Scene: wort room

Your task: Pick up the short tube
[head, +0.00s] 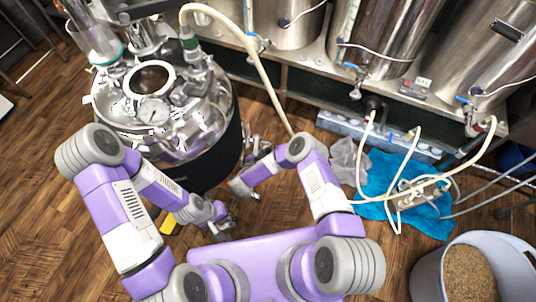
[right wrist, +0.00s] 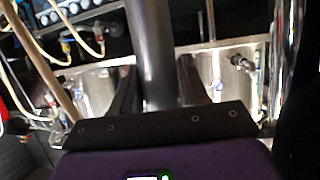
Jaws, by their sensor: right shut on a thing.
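In the right wrist view a dark grey tube (right wrist: 148,45) stands between the two dark fingers of my right gripper (right wrist: 158,72), which is shut on it. The tube runs from the palm side up out of the top of the picture. In the head view my right gripper (head: 240,188) is beside the dark lower body of the steel kettle, and the tube is too small to make out there. My left gripper (head: 218,226) is low in front of the kettle, to the left of my right gripper; its jaws are too small to read.
The steel kettle (head: 190,125) with a gauge and fittings stands at left. A pale hose (head: 262,72) arches from it. Steel tanks (head: 385,38) line a bench at the back. A blue cloth (head: 400,170) with hoses and a grain bucket (head: 430,275) are at right. Wooden floor is bare at far left.

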